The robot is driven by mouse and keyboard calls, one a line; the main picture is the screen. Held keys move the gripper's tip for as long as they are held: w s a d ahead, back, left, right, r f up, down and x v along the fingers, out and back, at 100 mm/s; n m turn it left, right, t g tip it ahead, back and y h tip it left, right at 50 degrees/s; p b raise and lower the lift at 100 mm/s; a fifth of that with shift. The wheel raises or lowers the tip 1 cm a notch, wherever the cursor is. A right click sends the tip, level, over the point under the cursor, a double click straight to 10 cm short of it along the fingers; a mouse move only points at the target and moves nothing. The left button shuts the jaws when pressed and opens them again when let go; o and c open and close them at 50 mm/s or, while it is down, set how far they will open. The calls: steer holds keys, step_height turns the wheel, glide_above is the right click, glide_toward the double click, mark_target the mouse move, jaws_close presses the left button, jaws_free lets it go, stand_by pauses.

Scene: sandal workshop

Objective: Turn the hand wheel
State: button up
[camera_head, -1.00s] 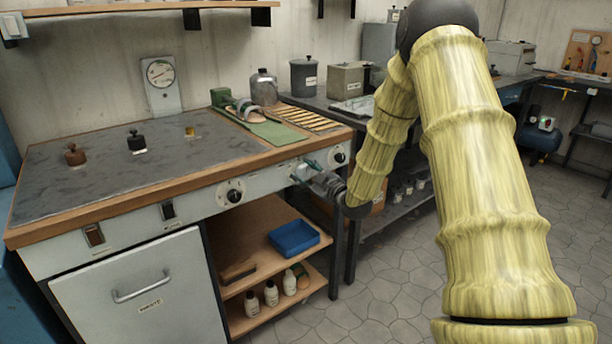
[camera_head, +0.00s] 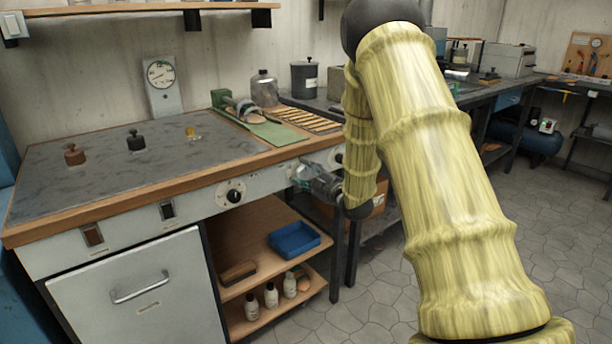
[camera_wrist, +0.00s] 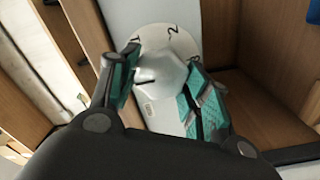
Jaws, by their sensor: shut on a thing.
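The hand wheel (camera_wrist: 160,72) is a pale, faceted silver knob in front of a white round dial with dark numerals, seen in the wrist view. My gripper (camera_wrist: 164,62) has its teal-padded fingers on either side of the wheel and is shut on it. In the head view my gripper (camera_head: 302,174) is at the bench's front panel, near its right end. There the fingers and wrist hide most of the wheel.
A black knob (camera_head: 234,196) sits on the panel to the left. A round gauge (camera_head: 160,76) stands at the back of the bench (camera_head: 110,215). Below are an open shelf with a blue tray (camera_head: 294,240) and several white bottles.

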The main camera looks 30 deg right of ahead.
steer(key=shift+f, duration=0.15)
steer(key=o, duration=1)
steer(key=shift+s, duration=0.1)
steer(key=s, duration=0.8)
steer(key=s+d, duration=0.1)
steer(key=s, duration=0.3)
steer(key=shift+w, duration=0.1)
